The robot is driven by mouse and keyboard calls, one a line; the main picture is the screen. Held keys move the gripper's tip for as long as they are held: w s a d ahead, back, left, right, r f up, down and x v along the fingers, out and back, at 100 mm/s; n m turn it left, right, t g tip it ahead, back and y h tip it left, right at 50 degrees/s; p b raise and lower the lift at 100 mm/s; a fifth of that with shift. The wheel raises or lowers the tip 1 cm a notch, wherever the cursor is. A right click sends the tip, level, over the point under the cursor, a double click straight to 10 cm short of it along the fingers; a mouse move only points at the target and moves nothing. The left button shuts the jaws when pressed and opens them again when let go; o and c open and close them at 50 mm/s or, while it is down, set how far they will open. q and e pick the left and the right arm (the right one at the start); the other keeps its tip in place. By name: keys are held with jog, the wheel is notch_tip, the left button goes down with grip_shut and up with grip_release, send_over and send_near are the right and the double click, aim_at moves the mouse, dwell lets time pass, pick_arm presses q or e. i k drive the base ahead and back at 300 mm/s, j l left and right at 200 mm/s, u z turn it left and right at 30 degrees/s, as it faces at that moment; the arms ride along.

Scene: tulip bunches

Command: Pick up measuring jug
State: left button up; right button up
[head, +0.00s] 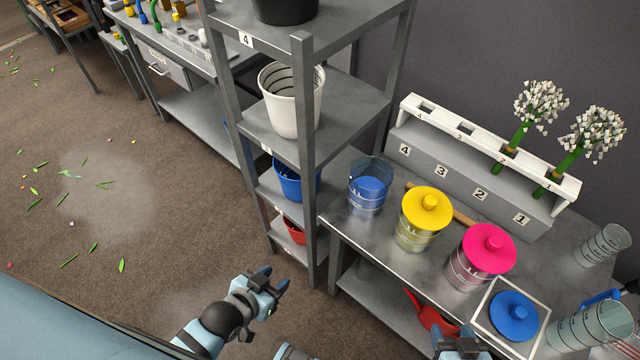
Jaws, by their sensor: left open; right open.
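A clear jug (592,326) with marking lines and a blue handle stands at the lower right on the metal table, partly cut off by the picture edge. It looks like the measuring jug. A smaller clear graduated beaker (604,244) stands behind it. My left gripper (275,281) is open and empty over the floor, left of the table and far from the jug. My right gripper (461,343) is open at the bottom edge, near the table's front edge and left of the jug; its lower part is cut off.
On the table (390,240) stand an open jar with blue contents (369,188), a yellow-lidded jar (424,218), a pink-lidded jar (481,256) and a white tray (485,325) with a blue lid (513,315). A numbered flower rack (460,170) is behind. A grey shelf (305,150) stands left.

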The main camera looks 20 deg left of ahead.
aim_at(600, 319)
jog(key=u, duration=0.15)
jog(key=z, duration=1.8)
